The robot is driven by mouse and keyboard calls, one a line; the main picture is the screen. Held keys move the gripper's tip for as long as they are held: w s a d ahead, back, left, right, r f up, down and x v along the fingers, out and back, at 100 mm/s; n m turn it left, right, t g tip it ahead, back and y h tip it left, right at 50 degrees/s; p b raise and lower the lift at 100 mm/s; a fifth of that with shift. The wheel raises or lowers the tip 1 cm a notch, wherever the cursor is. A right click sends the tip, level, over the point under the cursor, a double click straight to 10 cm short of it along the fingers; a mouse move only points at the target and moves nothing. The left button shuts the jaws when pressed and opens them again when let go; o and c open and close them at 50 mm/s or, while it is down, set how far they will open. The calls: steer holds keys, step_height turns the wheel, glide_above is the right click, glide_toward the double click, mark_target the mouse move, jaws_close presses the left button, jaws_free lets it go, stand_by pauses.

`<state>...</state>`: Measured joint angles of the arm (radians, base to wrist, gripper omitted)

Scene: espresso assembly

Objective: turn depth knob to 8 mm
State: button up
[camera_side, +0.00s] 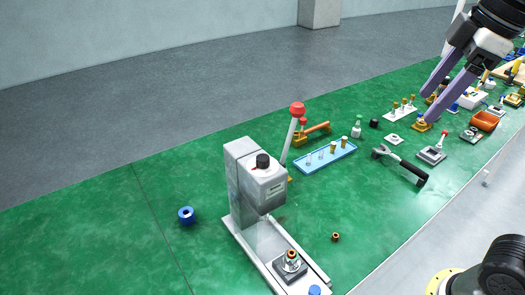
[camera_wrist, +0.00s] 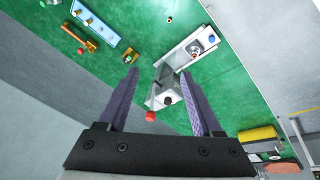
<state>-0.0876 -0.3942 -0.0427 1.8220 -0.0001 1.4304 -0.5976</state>
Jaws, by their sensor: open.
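The grey press (camera_side: 245,190) stands at the front of the green table, with a black knob (camera_side: 263,161) on top of its head. I take this knob to be the depth knob; its scale is too small to read. A lever with a red ball (camera_side: 297,108) rises behind the head. In the wrist view, the press (camera_wrist: 160,92), black knob (camera_wrist: 168,100) and red ball (camera_wrist: 150,116) show between and beyond my fingers. My gripper (camera_side: 426,107) is open and empty, high at the upper right, well apart from the knob; its fingers also show in the wrist view (camera_wrist: 159,72).
A blue tray (camera_side: 340,163) with several small parts lies right of the press. An orange-brown tool (camera_side: 312,133), a black-handled tool (camera_side: 400,165) and a blue ring (camera_side: 186,215) lie around it. Many more parts crowd the right. The table left of the press is mostly clear.

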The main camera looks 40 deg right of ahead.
steer(key=w+a+r+n+g, duration=0.1)
steer(key=w+a+r+n, duration=0.35)
steer(key=w, duration=0.35)
steer(key=n+g, duration=0.3)
steer(key=n, duration=0.1)
glide_above(263, 158)
step_height(263, 158, down, 8)
steer(key=shift+m, duration=0.25)
step_height(263, 158, down, 13)
steer(key=shift+w+f, duration=0.1)
steer(key=shift+c, duration=0.2)
jaws_close()
